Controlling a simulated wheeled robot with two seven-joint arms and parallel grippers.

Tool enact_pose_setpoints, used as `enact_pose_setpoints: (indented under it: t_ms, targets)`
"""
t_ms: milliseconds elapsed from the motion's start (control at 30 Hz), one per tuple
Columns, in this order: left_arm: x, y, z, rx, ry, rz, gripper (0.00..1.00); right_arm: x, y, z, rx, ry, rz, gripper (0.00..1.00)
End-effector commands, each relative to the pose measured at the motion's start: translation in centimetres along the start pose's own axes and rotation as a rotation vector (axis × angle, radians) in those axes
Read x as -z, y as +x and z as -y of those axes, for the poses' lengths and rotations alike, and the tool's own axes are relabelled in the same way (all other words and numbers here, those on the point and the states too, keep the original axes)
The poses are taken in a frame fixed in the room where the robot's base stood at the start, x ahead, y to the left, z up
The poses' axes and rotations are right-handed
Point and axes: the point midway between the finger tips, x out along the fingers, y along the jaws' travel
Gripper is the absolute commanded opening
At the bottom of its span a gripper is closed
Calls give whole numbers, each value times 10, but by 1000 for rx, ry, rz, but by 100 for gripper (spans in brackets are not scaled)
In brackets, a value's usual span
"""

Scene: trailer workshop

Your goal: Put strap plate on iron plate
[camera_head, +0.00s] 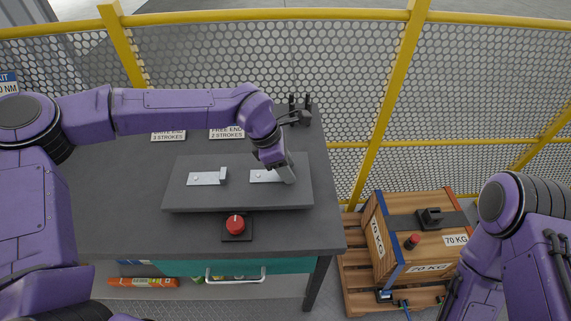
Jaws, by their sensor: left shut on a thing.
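The iron plate (238,199) is a wide, dark grey slab lying on the dark workbench. A light metal strap plate (262,177) lies on or just over its right part; the frame does not show whether it touches. My left gripper (286,174) comes down from above and is shut on the right end of this strap plate, partly hiding it. A second light metal plate (205,179) with a raised end lies on the left part of the iron plate. My right arm is at the lower right, with its gripper out of view.
A red knob (235,224) on a dark base sits in front of the iron plate. A dark pronged object (297,114) shows behind my left wrist. Labels stand at the back. A wooden 70 KG crate (408,248) stands right of the workbench (115,215); a yellow-framed mesh fence runs behind.

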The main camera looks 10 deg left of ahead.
Motion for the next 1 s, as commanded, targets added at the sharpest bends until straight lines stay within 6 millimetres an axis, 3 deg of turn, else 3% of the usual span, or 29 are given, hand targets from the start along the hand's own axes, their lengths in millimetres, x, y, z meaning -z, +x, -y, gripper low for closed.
enact_pose_setpoints:
  t_ms: [200, 233, 300, 700, 767, 1000]
  targets:
    - [1, 3, 0, 1, 0, 0, 5, 0, 1, 0, 0, 0, 0, 100]
    - [1, 2, 0, 0, 0, 0, 52, 0, 1, 0, 0, 0, 0, 100]
    - [1, 2, 0, 1, 0, 0, 68, 0, 1, 0, 0, 0, 0, 100]
    - [0, -5, 0, 0, -1, 0, 68, 0, 1, 0, 0, 0, 0, 100]
    - [0, -14, -1, -2, -1, 1, 68, -1, 3, 0, 0, 0, 0, 100]
    - [0, -76, -1, -4, -2, 2, 68, -5, 12, 1, 0, 0, 0, 100]
